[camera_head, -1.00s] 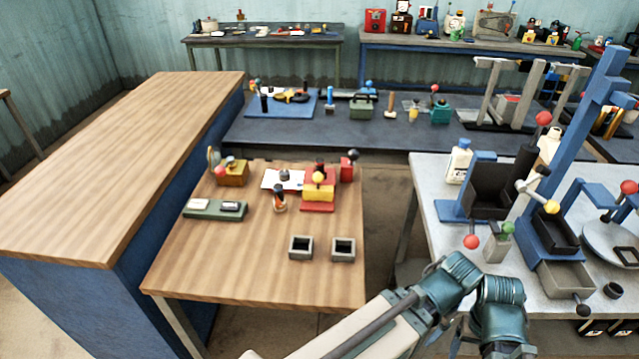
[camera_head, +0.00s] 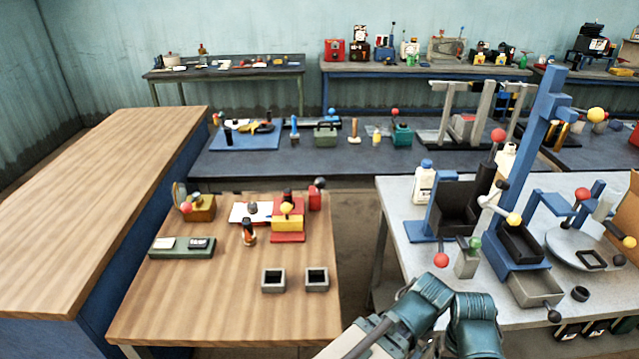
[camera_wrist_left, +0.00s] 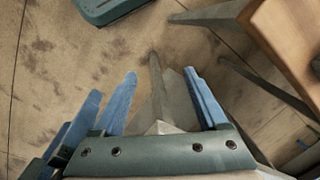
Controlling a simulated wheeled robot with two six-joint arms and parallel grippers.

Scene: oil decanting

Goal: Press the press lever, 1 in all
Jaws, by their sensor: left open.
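A tall blue upright stand (camera_head: 537,150) stands on the light grey table at the right in the head view. Beside it are a lever with a yellow ball (camera_head: 514,219), a dark lever with a red ball (camera_head: 498,135) and a low red ball (camera_head: 441,260). I cannot tell which one is the press lever. My left gripper (camera_wrist_left: 165,98) shows in the left wrist view with its blue fingers apart and nothing between them, above bare floor. Its fingers are not visible in the head view. My right gripper is in neither view.
The light grey table (camera_head: 400,212) also holds a white bottle (camera_head: 424,183), an open drawer (camera_head: 535,289) and a round plate (camera_head: 578,246). A wooden table (camera_head: 200,300) with several small items stands left, beside a long wooden counter (camera_head: 90,190). Floor shows between the tables.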

